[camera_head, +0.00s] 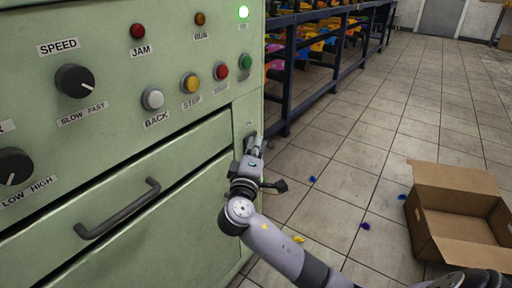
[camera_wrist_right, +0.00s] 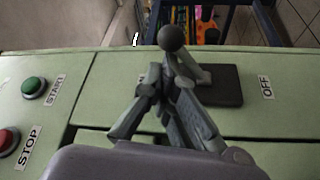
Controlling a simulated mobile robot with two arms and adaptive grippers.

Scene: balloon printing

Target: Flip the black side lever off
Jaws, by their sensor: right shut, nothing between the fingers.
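The black side lever shows in the right wrist view as a round dark knob (camera_wrist_right: 173,37) above a dark base plate (camera_wrist_right: 225,88) on the green machine's side. An OFF label (camera_wrist_right: 266,87) is to the right of the plate. My right gripper (camera_wrist_right: 172,72) is shut and empty, with its fingers close to the knob and in front of part of the lever. I cannot tell whether they touch. In the head view the right gripper (camera_head: 256,142) is at the machine's right edge, and the lever cannot be made out there. My left gripper is not in view.
The green machine (camera_head: 120,160) fills the left, with a drawer handle (camera_head: 118,208), dials and several buttons. A green START button (camera_wrist_right: 33,87) and red STOP button (camera_wrist_right: 7,140) are near the wrist. An open cardboard box (camera_head: 450,205) stands on the tiled floor. A dark rack (camera_head: 325,65) is behind.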

